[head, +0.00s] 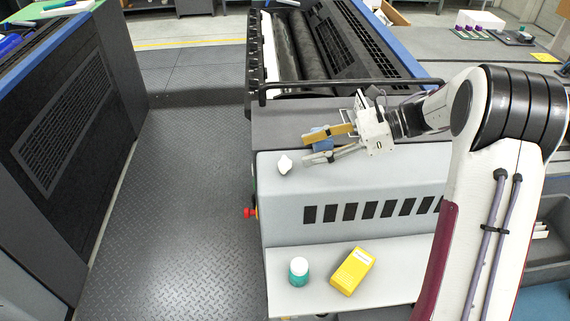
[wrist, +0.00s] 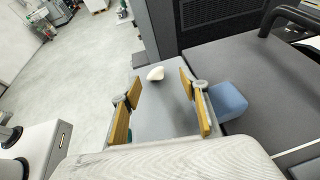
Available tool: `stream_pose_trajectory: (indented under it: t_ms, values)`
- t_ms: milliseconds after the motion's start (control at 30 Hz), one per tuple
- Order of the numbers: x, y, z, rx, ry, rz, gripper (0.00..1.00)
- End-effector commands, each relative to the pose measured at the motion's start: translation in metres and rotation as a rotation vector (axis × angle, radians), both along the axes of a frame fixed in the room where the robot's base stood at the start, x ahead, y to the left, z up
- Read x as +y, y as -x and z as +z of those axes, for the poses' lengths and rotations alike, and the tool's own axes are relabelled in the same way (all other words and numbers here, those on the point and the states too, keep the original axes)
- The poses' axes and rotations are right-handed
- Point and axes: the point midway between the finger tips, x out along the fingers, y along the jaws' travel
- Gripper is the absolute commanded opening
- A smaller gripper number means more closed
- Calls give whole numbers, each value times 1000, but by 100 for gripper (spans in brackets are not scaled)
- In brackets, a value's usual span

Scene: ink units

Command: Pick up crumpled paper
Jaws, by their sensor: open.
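The crumpled paper (head: 284,164) is a small white lump on the grey top of the machine, near its left edge. My gripper (head: 306,148) is open just to the right of it, with yellow-brown finger pads apart and nothing between them. In the wrist view the crumpled paper (wrist: 155,74) lies just beyond the open fingertips of my gripper (wrist: 160,88), roughly in line with the gap. The paper and fingers appear apart.
A blue block (wrist: 228,100) lies beside the right finger in the wrist view; the fingers partly hide it in the head view. A black rail (head: 345,83) crosses behind. A green, white-lidded jar (head: 299,271) and yellow box (head: 352,271) stand on a lower shelf.

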Motion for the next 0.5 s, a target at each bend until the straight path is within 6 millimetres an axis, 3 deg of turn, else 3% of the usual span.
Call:
stream_pose_trajectory:
  t_ms: [200,500]
  values:
    - [-4,12,-9,-13,-4,72,44]
    - [-4,12,-9,-13,-4,74,44]
